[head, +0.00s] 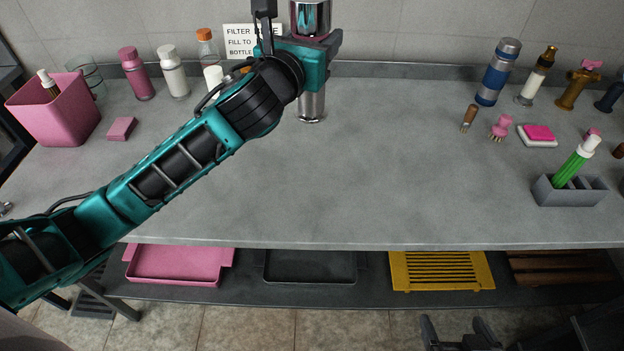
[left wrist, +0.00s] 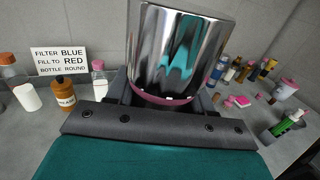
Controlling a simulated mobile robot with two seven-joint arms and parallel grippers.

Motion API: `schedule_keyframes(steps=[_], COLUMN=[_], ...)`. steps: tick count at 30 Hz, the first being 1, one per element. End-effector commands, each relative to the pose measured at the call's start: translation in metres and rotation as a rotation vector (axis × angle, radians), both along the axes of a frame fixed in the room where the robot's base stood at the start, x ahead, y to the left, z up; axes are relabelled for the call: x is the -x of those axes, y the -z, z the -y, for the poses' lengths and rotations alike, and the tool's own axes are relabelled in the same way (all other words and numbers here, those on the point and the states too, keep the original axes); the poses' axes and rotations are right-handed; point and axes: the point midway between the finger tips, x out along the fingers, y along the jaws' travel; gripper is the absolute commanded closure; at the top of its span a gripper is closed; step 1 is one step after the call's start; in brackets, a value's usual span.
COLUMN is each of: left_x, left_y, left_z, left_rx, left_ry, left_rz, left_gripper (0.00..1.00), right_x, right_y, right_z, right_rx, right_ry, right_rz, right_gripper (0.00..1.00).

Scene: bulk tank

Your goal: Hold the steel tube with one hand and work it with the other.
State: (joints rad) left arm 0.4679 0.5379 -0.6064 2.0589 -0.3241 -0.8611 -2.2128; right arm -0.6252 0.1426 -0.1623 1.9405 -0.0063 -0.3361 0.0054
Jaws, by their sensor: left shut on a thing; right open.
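The steel tube (head: 311,106) is a shiny, upright cylinder near the back of the grey counter. My left gripper (head: 318,52) is shut around its middle, with tube showing above and below. I cannot tell whether its lower end touches the counter. In the left wrist view the tube's mirror-like upper part (left wrist: 178,48) rises above the gripper, with a pinkish band at its base. My right gripper (head: 460,330) is open and empty, low in front of the counter's front edge.
A pink bin (head: 60,112), pink sponge (head: 121,128) and several bottles stand at back left. The counter's middle is clear; trays lie below.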

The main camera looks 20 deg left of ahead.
Motion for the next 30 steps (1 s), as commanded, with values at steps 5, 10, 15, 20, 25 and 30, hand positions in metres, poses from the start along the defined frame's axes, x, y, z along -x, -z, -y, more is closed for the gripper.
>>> schedule_keyframes(steps=[5, 10, 15, 20, 25, 30], left_x=[-0.004, -0.003, -0.003, -0.003, -0.003, -0.003], left_y=[-0.007, -0.007, -0.001, 0.032, 0.079, 0.125], left_z=[0.001, 0.001, 0.001, 0.001, 0.002, 0.002], left_rx=[-0.004, -0.004, -0.003, -0.002, 0.000, 0.000], left_ry=[0.006, 0.006, 0.004, 0.004, 0.003, 0.004], left_rz=[-0.001, 0.000, -0.002, -0.009, -0.008, -0.005], left_gripper=[1.00, 1.00, 1.00, 1.00, 1.00, 1.00], right_x=[0.000, 0.000, 0.000, 0.000, 0.000, 0.000], right_y=[-0.001, -0.001, -0.001, 0.000, 0.000, 0.017], right_z=[0.000, 0.000, 0.000, 0.000, 0.000, 0.000], right_rx=[0.000, 0.000, -0.001, -0.001, -0.001, -0.001], right_ry=[0.000, 0.000, -0.001, -0.001, -0.001, -0.001], right_rz=[0.000, 0.000, 0.000, 0.000, 0.000, 0.002], right_gripper=[0.07, 0.07, 0.07, 0.07, 0.07, 0.07])
